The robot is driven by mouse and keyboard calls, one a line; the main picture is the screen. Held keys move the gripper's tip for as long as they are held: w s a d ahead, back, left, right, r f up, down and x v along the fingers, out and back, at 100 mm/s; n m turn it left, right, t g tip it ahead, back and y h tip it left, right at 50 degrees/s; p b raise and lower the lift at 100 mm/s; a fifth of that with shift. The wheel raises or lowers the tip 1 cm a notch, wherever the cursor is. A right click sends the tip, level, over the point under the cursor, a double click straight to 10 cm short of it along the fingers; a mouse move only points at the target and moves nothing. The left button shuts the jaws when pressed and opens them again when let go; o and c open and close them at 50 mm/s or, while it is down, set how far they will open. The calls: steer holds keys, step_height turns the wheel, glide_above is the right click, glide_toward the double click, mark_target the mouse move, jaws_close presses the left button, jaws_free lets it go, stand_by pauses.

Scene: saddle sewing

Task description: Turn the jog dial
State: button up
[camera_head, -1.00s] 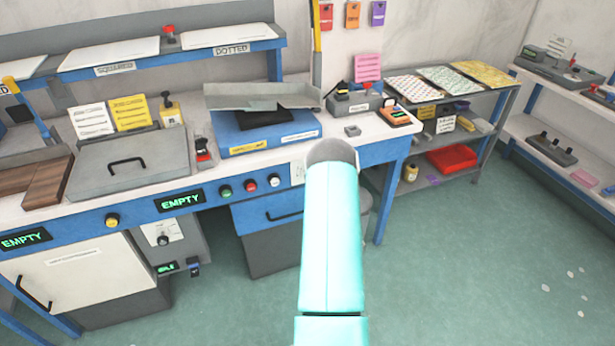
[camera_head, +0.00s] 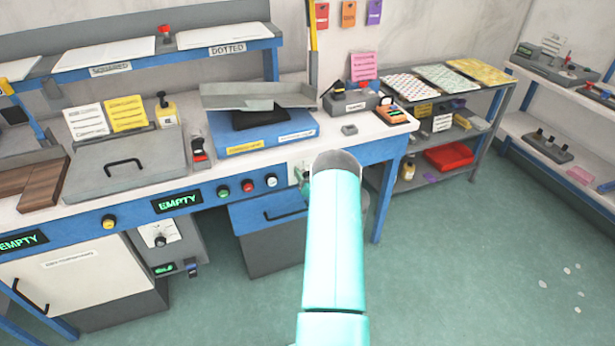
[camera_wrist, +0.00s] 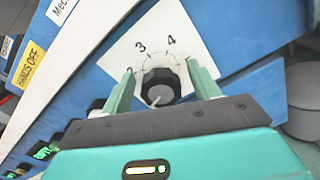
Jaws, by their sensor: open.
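The jog dial (camera_wrist: 161,88) is a round black knob with a pale pointer line, on a white plate (camera_wrist: 180,27) with numbers; 3 and 4 read clearly in the wrist view. The pointer line aims toward the lower left of that picture. My gripper (camera_wrist: 161,70) is open, with one teal finger on each side of the knob. I cannot tell whether the fingers touch it. In the head view my gripper (camera_head: 303,182) shows partly at the blue bench front, left of my arm, and the dial is hidden there.
Green, red and white buttons (camera_head: 247,186) sit left of my gripper on the bench front. Another dial (camera_head: 160,240) is on a lower box at left. A blue drawer (camera_head: 265,214) lies below. Open floor is at right.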

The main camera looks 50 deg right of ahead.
steer(key=c, duration=1)
